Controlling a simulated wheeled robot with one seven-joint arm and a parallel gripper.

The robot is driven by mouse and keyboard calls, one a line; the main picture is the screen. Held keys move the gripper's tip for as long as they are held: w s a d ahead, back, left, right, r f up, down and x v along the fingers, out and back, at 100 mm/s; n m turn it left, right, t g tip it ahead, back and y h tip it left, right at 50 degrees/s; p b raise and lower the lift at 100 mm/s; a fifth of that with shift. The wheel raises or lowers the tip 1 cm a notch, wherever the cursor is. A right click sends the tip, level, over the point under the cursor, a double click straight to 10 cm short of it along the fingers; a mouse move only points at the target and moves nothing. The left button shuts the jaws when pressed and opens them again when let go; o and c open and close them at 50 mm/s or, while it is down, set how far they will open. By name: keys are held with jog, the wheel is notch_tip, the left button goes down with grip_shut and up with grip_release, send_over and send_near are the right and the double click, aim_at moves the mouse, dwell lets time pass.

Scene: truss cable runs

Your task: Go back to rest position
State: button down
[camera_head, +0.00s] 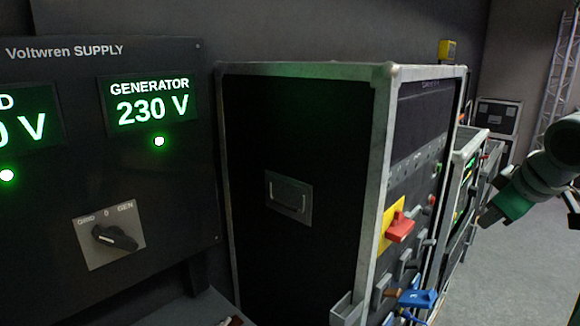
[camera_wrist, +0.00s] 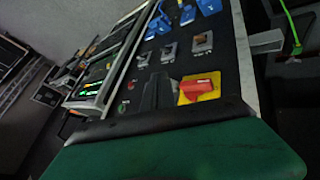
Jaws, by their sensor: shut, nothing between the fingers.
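My gripper (camera_head: 489,217) is at the right edge of the head view, with a green section behind its dark tip. Its fingers are together and nothing shows between them. In the wrist view my gripper's dark fingertips (camera_wrist: 158,88) stick out past a green body part. They show in front of the flight-case panel, beside a red rotary switch on a yellow plate (camera_wrist: 199,89). In the head view the same red switch (camera_head: 400,228) is on the case's front face, to the left of my gripper and apart from it.
A tall black flight case (camera_head: 300,130) stands in the middle. A blue connector (camera_head: 415,298) sticks out low on its panel. The supply panel (camera_head: 50,120) at left reads GENERATOR 230 V, with a black selector knob (camera_head: 115,238). Grey floor (camera_head: 520,265) is open at right.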

jog(key=s+d+f+m+g, duration=0.1)
jog(key=d+f+m, duration=0.1)
jog(key=f+m, duration=0.4)
jog(key=s+d+f+m, duration=0.1)
jog(key=d+f+m, duration=0.2)
jog(key=f, duration=0.5)
jog(key=s+a+f+m+g, duration=0.25)
jog(key=s+a+f, duration=0.2)
jog(key=f, duration=0.45)
jog(key=s+a+f+g, duration=0.1)
jog(key=s+a+f, duration=0.25)
jog(key=a, duration=0.35)
jog(key=s+a+f+g, duration=0.1)
jog(key=s+a+f, duration=0.1)
jog(key=a+f, duration=0.45)
jog(key=w+a+r+n+t, duration=0.1)
jog(key=a+r+n, duration=0.1)
jog(key=a, duration=0.5)
jog(key=a+r+n+y, duration=0.1)
jog(key=a+r+n, duration=0.1)
jog(key=a+n, duration=0.2)
jog(key=a, duration=0.3)
jog(key=shift+w+a+r+t, duration=0.15)
jog(key=shift+w+a+t, duration=0.2)
jog(key=shift+w+a, duration=0.05)
jog(key=c, duration=2.2)
grip_release()
